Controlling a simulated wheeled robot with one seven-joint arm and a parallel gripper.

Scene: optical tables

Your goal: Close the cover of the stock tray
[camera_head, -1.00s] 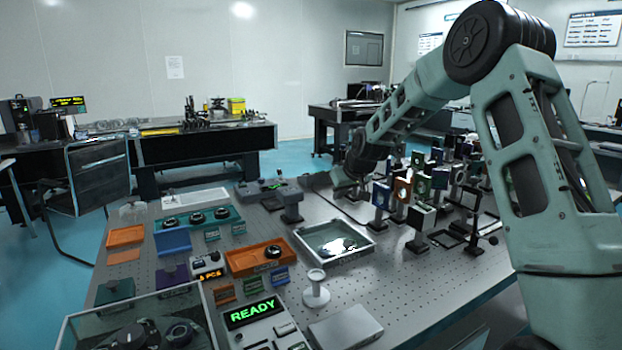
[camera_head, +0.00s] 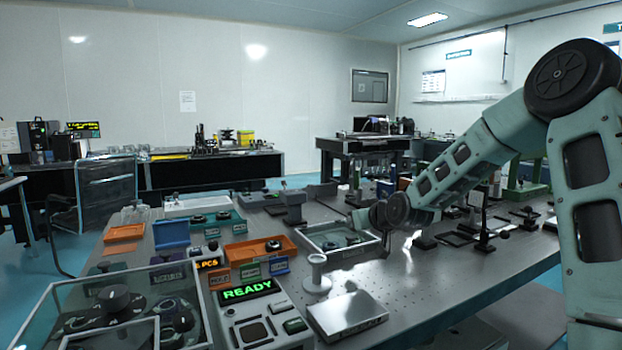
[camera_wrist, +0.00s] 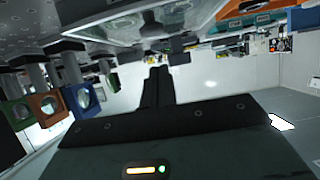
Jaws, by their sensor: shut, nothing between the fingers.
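A pale, shallow tray (camera_head: 352,258) stands mid-table in the head view, with dark round parts inside. I take it for the stock tray, though no label on it is legible. Whether its cover stands open or lies over it cannot be made out clearly. My arm's wrist end is low at the tray's right side in the head view, and the fingertips are hard to make out there. In the wrist view my gripper (camera_wrist: 158,72) shows as dark fingers shut together and empty. A pale-edged clear tray shows at the top of that tilted view.
A white post (camera_head: 316,272) and a silver box (camera_head: 347,315) stand in front of the tray. A glass-sided case (camera_head: 128,310) is at front left, beside the READY panel (camera_head: 250,291). An orange tray (camera_head: 259,249) is left. Framed optics (camera_wrist: 84,97) crowd one side.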

